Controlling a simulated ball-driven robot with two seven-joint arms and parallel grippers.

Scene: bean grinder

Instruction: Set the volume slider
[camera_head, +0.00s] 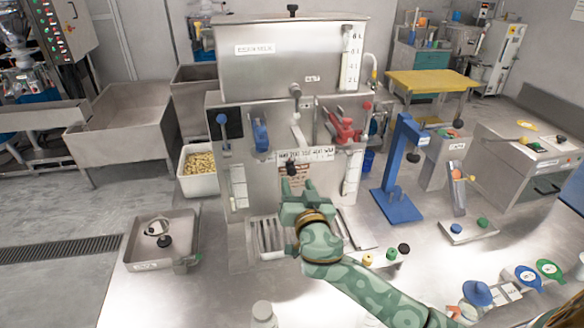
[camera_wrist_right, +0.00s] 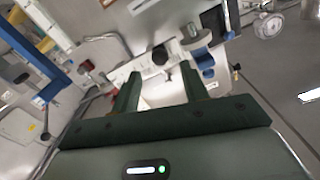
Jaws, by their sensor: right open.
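The grinder (camera_head: 290,60) is a large steel machine in the middle of the head view. A white scale strip with numbers (camera_head: 318,154) crosses its front. The volume slider's dark knob (camera_head: 291,169) shows just below the strip's left part. My green right gripper (camera_head: 298,189) is in front of the grinder, just below the knob in the picture, with fingers apart and nothing visible between them. In the right wrist view the open fingers (camera_wrist_right: 162,82) point toward the pale strip and the dark knob (camera_wrist_right: 160,54). Contact with the knob cannot be told. My left gripper is out of view.
A blue lever (camera_head: 260,135) and a red lever (camera_head: 340,125) flank the strip on the grinder's front. A slotted drip tray (camera_head: 268,237) lies below. A blue stand (camera_head: 398,170) stands to the right. Small colored knobs (camera_head: 391,254) lie near my right arm.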

